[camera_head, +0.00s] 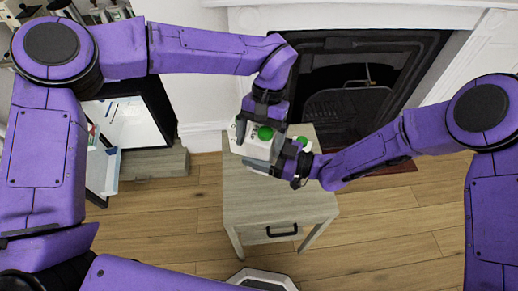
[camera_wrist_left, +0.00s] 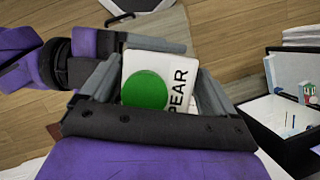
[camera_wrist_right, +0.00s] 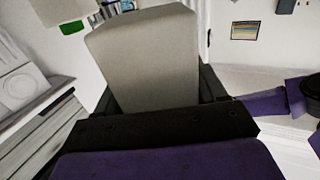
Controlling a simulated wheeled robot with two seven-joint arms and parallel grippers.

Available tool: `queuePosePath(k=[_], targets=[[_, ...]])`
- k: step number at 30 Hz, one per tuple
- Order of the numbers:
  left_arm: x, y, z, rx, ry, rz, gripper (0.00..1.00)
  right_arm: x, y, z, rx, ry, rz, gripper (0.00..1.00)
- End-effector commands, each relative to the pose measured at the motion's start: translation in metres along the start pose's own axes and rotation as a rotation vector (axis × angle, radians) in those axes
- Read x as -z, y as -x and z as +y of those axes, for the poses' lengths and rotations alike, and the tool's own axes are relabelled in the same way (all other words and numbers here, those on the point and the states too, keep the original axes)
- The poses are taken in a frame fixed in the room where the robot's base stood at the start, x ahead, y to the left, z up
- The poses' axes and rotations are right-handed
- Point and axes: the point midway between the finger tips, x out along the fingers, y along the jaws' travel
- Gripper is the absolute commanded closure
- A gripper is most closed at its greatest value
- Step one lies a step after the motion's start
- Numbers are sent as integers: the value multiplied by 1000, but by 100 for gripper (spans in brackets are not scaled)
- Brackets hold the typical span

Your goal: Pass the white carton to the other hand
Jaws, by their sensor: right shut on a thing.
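The white carton (camera_head: 250,148) is held in the air above a small grey-wood table, with a green spot on it. In the left wrist view the carton (camera_wrist_left: 178,65) shows a green disc and the word PEAR. My right gripper (camera_head: 284,160) is shut on the carton from the right; in the right wrist view the carton's shaded plain side (camera_wrist_right: 148,62) stands between its fingers. My left gripper (camera_head: 260,128) comes from above, with its fingers on either side of the carton. A small gap shows beside the left-hand finger, so it is open around the carton.
An open black-edged box (camera_head: 130,122) and a grey-wood block (camera_head: 157,163) are on the left. Wooden floor is clear around the table.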

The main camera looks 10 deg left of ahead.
Motion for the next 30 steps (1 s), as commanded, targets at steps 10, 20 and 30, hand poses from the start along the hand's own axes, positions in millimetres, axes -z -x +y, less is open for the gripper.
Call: queuePosePath(k=[10,20,30], targets=[[3,7,3,26,-36,61,0,3,-3,-2,5,2,6,82],[-146,-8,-8,471,179,38,0,2,-2,-1,4,2,5,82],[-45,-155,-116,662,626,610,0,2,-2,-1,2,1,4,82]])
